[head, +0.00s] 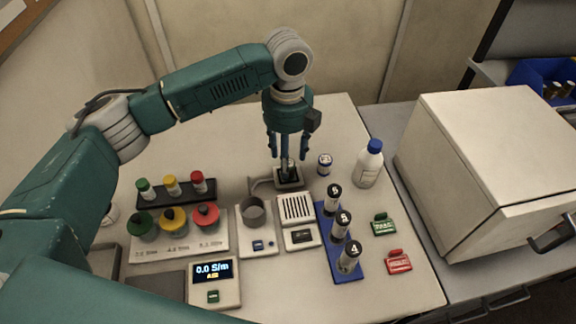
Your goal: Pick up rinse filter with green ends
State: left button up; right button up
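My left gripper (286,158) reaches down from above at the middle of the bench. Its fingers are spread apart over a small dark upright piece (287,168) in a little square holder (288,180); I cannot tell whether they touch it. No filter with green ends can be made out for certain. A small green-capped vial (144,189) stands in the dark rack at the left, beside yellow- and red-capped ones. Three dark cylinders with pale number labels, the middle one (341,226), stand in a blue rack (330,250). My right gripper is out of view.
A white bottle with a blue cap (369,165) and a small blue-white jar (325,165) stand right of the gripper. Lidded pots, a grey cup (253,212) and a meter (214,282) fill the front. Green (383,226) and red (397,262) tags lie right. A large pale box (490,170) stands beyond.

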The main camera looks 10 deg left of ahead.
pick_arm(q)
jog(key=shift+f+p, duration=0.35)
jog(key=shift+f, duration=1.4)
jog(key=c, duration=1.1)
jog(key=shift+c, duration=0.2)
jog(key=shift+r, duration=0.15)
